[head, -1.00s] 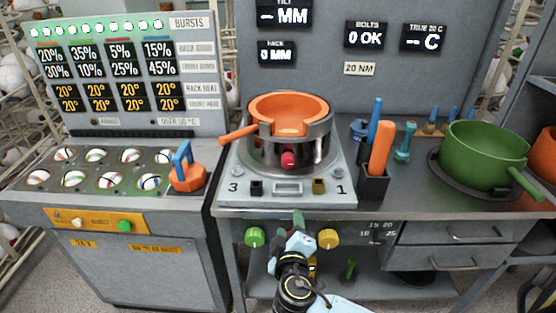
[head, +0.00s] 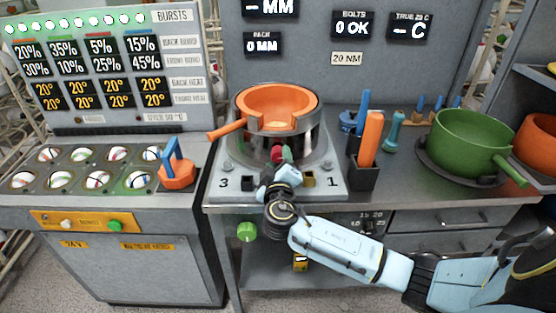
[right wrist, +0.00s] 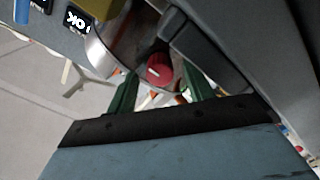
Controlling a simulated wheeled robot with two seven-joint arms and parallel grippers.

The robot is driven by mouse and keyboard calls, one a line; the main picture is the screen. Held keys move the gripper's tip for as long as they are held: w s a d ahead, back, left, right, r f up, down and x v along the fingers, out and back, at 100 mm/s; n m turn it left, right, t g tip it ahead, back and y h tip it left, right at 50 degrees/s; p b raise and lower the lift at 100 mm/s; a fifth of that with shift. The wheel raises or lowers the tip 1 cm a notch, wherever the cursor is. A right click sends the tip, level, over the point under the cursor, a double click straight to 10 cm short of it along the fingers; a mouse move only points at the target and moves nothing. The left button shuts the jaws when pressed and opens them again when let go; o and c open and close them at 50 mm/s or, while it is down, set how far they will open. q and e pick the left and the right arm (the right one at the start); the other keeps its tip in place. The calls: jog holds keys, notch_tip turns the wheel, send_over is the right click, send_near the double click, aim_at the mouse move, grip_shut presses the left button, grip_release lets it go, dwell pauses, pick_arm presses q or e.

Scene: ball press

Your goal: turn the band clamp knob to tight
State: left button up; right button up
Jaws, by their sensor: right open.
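The band clamp knob is a small red knob (head: 278,153) on the front of the round metal press fixture (head: 312,150). My right gripper (head: 282,160) has its green-tipped fingers right at the knob and partly hides it. In the right wrist view the red knob (right wrist: 159,70) with a white pointer line shows between the two green fingers of the gripper (right wrist: 158,88). The fingers are open, one on each side of the knob; whether they touch it I cannot tell. My left gripper is not in view.
An orange pan (head: 277,102) with a handle to the left sits in the fixture. An orange-handled tool stands in a dark holder (head: 363,174) to the right. A green pot (head: 468,140) is further right.

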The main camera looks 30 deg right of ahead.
jog(key=shift+w+d, duration=0.25)
jog(key=shift+w, duration=0.1)
jog(key=shift+c, duration=0.3)
